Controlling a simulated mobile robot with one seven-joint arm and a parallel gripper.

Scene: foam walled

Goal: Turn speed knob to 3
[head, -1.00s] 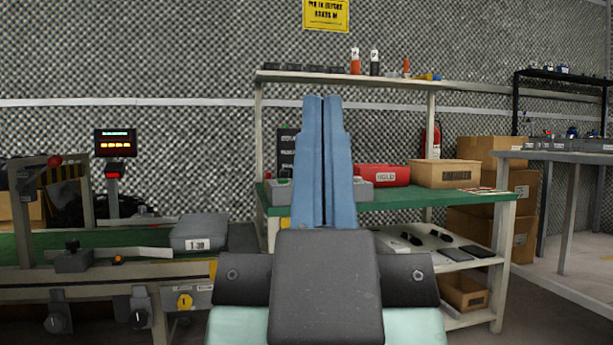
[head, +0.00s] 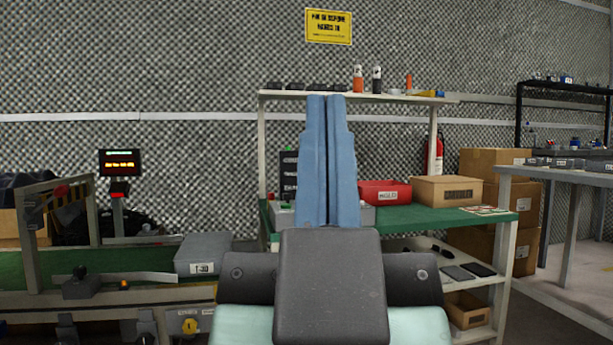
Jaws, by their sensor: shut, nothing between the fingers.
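I cannot tell which one is the speed knob. My gripper (head: 327,97) points up in the middle of the view, its two long blue fingers together with nothing between them. It is well to the right of both knobs and touches nothing that I can see.
The green conveyor (head: 100,262) carries a grey box (head: 203,250). A lit display (head: 119,162) stands behind it. A yellow button (head: 190,326) is right of the knobs. A green-topped workbench (head: 420,222) with a red bin (head: 385,192) stands behind my gripper. Open floor shows at the far right.

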